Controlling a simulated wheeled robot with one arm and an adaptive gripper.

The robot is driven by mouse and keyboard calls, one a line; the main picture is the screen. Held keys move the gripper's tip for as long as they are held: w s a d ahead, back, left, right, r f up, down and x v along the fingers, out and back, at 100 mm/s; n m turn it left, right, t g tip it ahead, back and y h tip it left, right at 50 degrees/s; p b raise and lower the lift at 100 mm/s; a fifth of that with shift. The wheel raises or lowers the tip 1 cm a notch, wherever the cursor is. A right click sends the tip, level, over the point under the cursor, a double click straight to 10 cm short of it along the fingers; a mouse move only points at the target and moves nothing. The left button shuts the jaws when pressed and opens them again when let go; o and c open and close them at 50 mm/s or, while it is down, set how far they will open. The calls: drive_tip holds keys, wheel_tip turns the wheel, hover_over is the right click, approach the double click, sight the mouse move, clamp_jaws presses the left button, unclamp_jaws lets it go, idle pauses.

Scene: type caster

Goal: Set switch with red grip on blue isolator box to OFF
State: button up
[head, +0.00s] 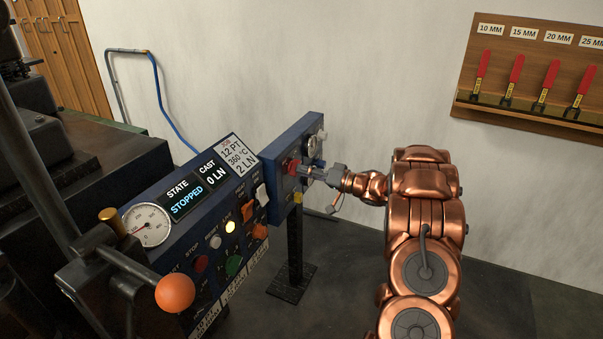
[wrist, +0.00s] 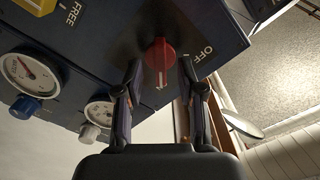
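The blue isolator box (head: 283,150) stands on a dark post, and its panel fills the top of the wrist view (wrist: 110,45). Its red grip (wrist: 160,58) carries a white pointer mark at its lower end in the wrist view. The OFF label (wrist: 203,52) lies to the right of the grip there. The red grip (head: 293,166) is partly visible at my fingertips in the head view. My gripper (wrist: 162,68) is open, one finger on each side of the grip, with visible gaps. Contact is not visible. Any label below the grip is hidden or out of view.
Two gauges with knobs (wrist: 28,72) and a FREE label (wrist: 73,14) lie left of the grip. The caster's console (head: 215,215) and an orange ball lever (head: 174,293) stand left. A tool rack (head: 530,75) hangs on the right wall.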

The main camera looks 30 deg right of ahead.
drive_tip(key=shift+x, duration=0.85)
clamp_jaws()
